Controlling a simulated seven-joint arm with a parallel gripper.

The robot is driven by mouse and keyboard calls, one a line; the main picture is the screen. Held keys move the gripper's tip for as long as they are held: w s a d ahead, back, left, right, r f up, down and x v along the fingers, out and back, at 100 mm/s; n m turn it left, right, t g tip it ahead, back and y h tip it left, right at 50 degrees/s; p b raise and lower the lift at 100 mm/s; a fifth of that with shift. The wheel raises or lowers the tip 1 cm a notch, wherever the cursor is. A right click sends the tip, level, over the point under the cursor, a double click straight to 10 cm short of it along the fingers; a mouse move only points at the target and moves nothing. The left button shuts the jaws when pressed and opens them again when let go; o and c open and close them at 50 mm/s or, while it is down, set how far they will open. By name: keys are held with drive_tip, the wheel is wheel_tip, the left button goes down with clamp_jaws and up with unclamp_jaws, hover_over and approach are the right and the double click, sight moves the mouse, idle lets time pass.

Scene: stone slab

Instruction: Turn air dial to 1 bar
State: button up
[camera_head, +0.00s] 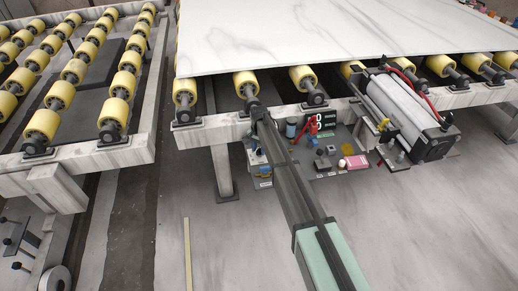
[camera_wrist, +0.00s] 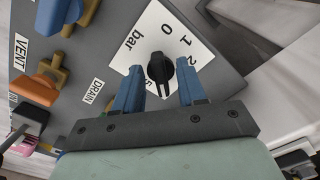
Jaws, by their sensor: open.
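The air dial (camera_wrist: 159,68) is a black knob on a white plate marked "bar", with the numbers 0, 1, 2 and 5 legible around it in the wrist view. The knob's long axis runs roughly up and down in that view; I cannot tell surely which number it points to. My gripper (camera_wrist: 160,90) is open, with one blue finger on each side of the knob. Whether the fingers touch it is unclear. In the head view my gripper (camera_head: 257,112) reaches the left part of the control panel and the dial cannot be made out.
Beside the dial are an orange handle (camera_wrist: 36,88) near a VENT label and a DRAIN label (camera_wrist: 93,91). The panel (camera_head: 325,165) carries other small controls. A pale cylinder unit (camera_head: 400,105) stands to its right. A marble slab (camera_head: 330,35) lies on yellow rollers above.

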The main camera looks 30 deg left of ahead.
drive_tip(key=shift+c, duration=0.4)
clamp_jaws()
drive_tip(key=n, duration=0.4)
drive_tip(key=shift+d+n, duration=0.15)
drive_tip(key=shift+n, duration=0.25)
drive_tip(key=n, duration=0.5)
drive_tip(key=shift+w, duration=0.1)
drive_tip(key=n, duration=0.7)
drive_tip(key=shift+w+d+n, duration=0.1)
drive_tip(key=shift+w+n, duration=0.05)
drive_tip(key=shift+n, duration=0.15)
drive_tip(key=n, duration=0.6)
drive_tip(key=shift+w, duration=0.15)
drive_tip(key=shift+n, duration=0.3)
